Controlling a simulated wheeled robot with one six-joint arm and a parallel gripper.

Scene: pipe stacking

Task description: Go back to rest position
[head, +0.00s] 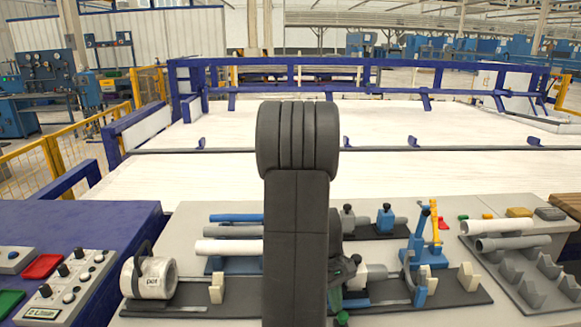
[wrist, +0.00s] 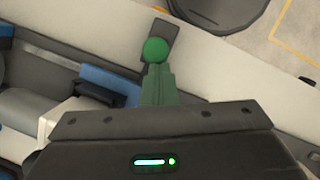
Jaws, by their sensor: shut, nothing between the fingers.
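My gripper (wrist: 157,80) shows in the wrist view as green fingers close together, with nothing seen between them. A round green piece (wrist: 155,49) shows at their tips, over a dark strip; I cannot tell whether they touch. In the head view my dark arm stands upright in the middle and covers much of the bench. Part of my gripper (head: 336,298) shows low beside the arm, over the front of the bench; the rest is hidden.
The bench (head: 190,217) holds a white pipe (head: 228,247), a blue pipe (head: 236,217), a white cylinder (head: 150,278) at left and a blue clamp stand (head: 420,250). A grey rack (head: 525,280) with pipes is at right. A control box (head: 70,285) stands far left.

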